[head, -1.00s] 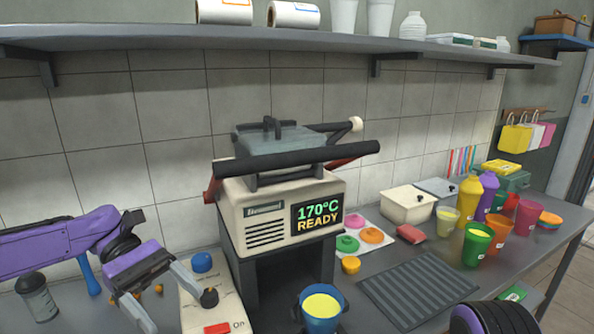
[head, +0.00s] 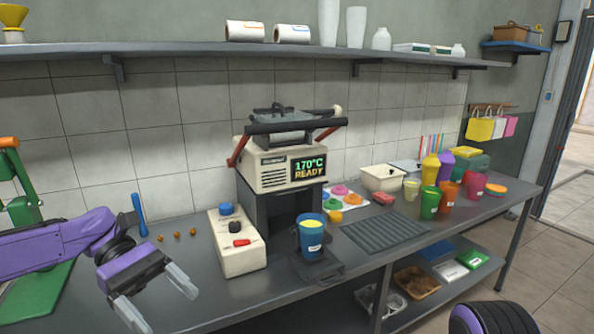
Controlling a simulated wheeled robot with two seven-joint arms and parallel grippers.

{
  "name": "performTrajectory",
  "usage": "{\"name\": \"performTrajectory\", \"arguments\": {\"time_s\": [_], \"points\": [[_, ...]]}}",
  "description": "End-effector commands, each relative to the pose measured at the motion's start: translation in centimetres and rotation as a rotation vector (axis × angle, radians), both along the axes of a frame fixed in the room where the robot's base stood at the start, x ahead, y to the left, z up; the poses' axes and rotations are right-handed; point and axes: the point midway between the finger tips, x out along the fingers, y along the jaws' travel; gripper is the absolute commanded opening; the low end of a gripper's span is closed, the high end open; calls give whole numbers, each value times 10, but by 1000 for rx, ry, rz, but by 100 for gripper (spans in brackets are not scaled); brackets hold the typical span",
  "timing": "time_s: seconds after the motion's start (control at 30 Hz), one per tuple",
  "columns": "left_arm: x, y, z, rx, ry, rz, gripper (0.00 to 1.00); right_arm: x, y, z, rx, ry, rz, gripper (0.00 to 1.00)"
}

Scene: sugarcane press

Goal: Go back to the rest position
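My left gripper (head: 158,300) is at the lower left in the head view, over the front of the counter. Its two pale fingers are spread apart with nothing between them. Part of my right arm shows as a dark, purple-edged round link at the bottom right; its gripper is out of the picture. The press machine (head: 270,173) stands on the counter with its screen reading 170°C READY. A blue cup (head: 311,243) with yellow contents stands upright in front of it. A white control box (head: 238,256) with a blue knob is between my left gripper and the cup.
The grey counter (head: 190,270) runs across the view. A ribbed mat (head: 385,231) lies right of the cup. Several coloured cups and bottles stand farther right, including a green cup (head: 430,203). A green device (head: 25,190) is at far left. A lower shelf (head: 405,318) holds trays.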

Motion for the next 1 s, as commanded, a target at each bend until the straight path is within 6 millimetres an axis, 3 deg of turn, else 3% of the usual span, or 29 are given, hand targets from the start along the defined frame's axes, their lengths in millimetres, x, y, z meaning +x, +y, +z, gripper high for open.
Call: {"name": "performTrajectory", "arguments": {"time_s": [0.17,0.47,0.67,0.77,0.87,0.97,1.0], "points": [[5,-4,2,-40,-53,2,82,0,0,0,0,0,0,82],[36,-25,6,-124,-176,142,82,0,0,0,0,0,0,82],[66,-40,-5,-143,-292,299,82,0,0,0,0,0,0,82],[83,-50,-20,-116,-368,389,82,0,0,0,0,0,0,82],[102,-59,-53,-39,-462,487,82,0,0,0,0,0,0,82],[116,-62,-111,118,-586,574,82,0,0,0,0,0,0,82],[118,-60,-141,204,-640,594,82,0,0,0,0,0,0,82]]}}
